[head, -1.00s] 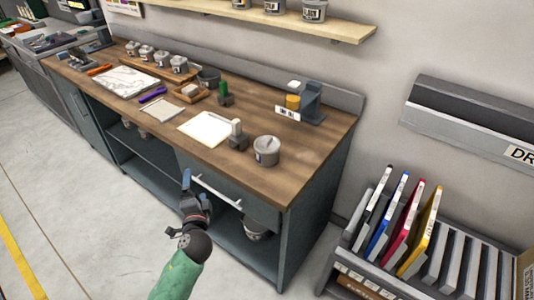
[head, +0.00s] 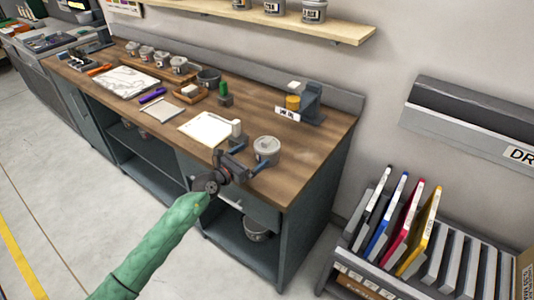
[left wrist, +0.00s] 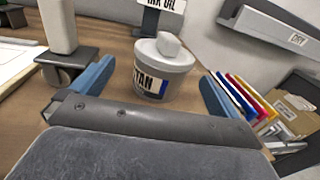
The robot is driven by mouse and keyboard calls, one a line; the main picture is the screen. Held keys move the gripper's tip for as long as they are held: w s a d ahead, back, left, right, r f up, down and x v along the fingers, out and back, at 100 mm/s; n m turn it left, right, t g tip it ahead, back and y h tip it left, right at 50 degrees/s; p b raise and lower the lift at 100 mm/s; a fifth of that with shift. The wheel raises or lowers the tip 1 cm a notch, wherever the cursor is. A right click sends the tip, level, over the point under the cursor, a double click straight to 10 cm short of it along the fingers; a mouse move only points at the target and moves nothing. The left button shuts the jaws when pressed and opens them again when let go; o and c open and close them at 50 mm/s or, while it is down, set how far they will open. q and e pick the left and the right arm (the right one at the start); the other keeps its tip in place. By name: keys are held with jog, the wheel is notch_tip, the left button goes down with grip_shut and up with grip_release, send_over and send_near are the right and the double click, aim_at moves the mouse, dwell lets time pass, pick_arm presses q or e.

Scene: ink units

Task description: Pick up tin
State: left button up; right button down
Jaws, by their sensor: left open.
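The grey tin (head: 267,149) stands upright near the front right of the wooden workbench (head: 305,165). In the left wrist view the tin (left wrist: 163,70) has a knobbed lid and a label ending in "TAN". My left gripper (head: 244,158) is open, at the bench's front edge just in front of the tin. In the left wrist view its blue fingers (left wrist: 152,88) are spread to either side, with the tin ahead between them. No contact shows. My right gripper is not in view.
A stamp-like tool with a pale handle (head: 236,129) stands close left of the tin, beside a white sheet (head: 207,127). An ink oil stand (head: 311,103) is behind. Bare wood lies right of the tin. Upright coloured folders (head: 402,228) stand in a rack at right.

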aim_at(259, 152)
pick_arm(q)
jog(key=p+x, duration=0.1)
jog(key=x, duration=0.1)
jog(key=p+x, duration=0.1)
jog(key=x, duration=0.2)
jog(key=shift+s+d, duration=0.2)
jog(key=shift+d, duration=0.05)
jog(key=shift+w+d+f, duration=0.1)
jog(key=shift+w+d, duration=0.25)
jog(key=shift+w, duration=0.05)
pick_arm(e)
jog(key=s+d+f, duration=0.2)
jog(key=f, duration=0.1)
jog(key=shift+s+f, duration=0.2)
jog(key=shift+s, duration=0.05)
pick_arm(q)
jog(key=c, duration=1.3)
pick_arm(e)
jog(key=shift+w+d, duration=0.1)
pick_arm(q)
jog(key=shift+c, duration=0.2)
